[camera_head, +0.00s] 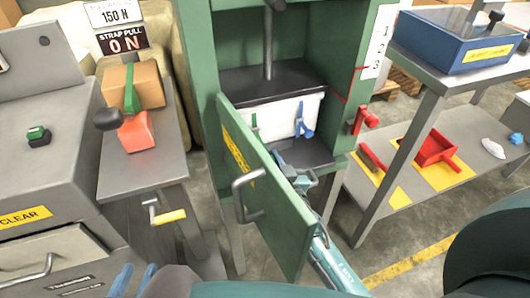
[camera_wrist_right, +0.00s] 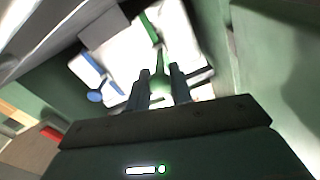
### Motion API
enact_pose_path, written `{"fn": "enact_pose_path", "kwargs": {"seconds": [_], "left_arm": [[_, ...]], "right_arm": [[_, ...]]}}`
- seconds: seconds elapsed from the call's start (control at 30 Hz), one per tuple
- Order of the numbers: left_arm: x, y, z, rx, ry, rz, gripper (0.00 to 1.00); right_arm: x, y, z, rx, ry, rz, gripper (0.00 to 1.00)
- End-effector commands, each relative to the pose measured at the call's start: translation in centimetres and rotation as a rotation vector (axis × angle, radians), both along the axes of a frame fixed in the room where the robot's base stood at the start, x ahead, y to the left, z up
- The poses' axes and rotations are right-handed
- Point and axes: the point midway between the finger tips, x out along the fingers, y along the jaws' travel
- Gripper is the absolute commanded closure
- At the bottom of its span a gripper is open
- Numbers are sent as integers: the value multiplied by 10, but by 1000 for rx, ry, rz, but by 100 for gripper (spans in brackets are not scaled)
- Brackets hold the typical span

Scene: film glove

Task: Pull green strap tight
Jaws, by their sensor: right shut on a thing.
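A white bundle (camera_head: 280,118) sits inside the green press. A green strap (camera_head: 254,122) and a blue strap (camera_head: 304,121) hang on its front. My right gripper (camera_head: 291,172) reaches in behind the open door, below the straps. In the right wrist view, my right gripper (camera_wrist_right: 160,84) has its fingers on both sides of the green strap (camera_wrist_right: 158,55), shut on it. The blue strap (camera_wrist_right: 90,75) lies to the left there. My left gripper (camera_head: 136,279) shows at the bottom left edge, its two blue fingertips apart and empty.
The open green door (camera_head: 262,190) with a grey handle stands left of my right arm. A red handle (camera_head: 366,118) is at the press's right side. A strap-pull stand (camera_head: 140,170) with an orange block is left. A shelf (camera_head: 395,190) with red items is right.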

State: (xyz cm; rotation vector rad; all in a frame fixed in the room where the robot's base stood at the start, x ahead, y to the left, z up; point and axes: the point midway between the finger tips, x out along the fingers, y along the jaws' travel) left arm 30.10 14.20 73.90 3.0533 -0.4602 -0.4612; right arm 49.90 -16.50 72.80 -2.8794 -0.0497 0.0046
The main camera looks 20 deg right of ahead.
Motion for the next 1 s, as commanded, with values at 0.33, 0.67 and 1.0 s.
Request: {"fn": "enact_pose_path", "kwargs": {"seconds": [0.33,0.67,1.0], "left_arm": [[0,0,-1,12,-1,-11,69],[1,0,0,9,-4,-10,69],[-1,2,21,-23,-10,8,69]], "right_arm": [[-3,0,0,-1,1,-1,76],[-3,0,0,-1,1,0,55],[-2,0,24,0,-1,1,55]]}}
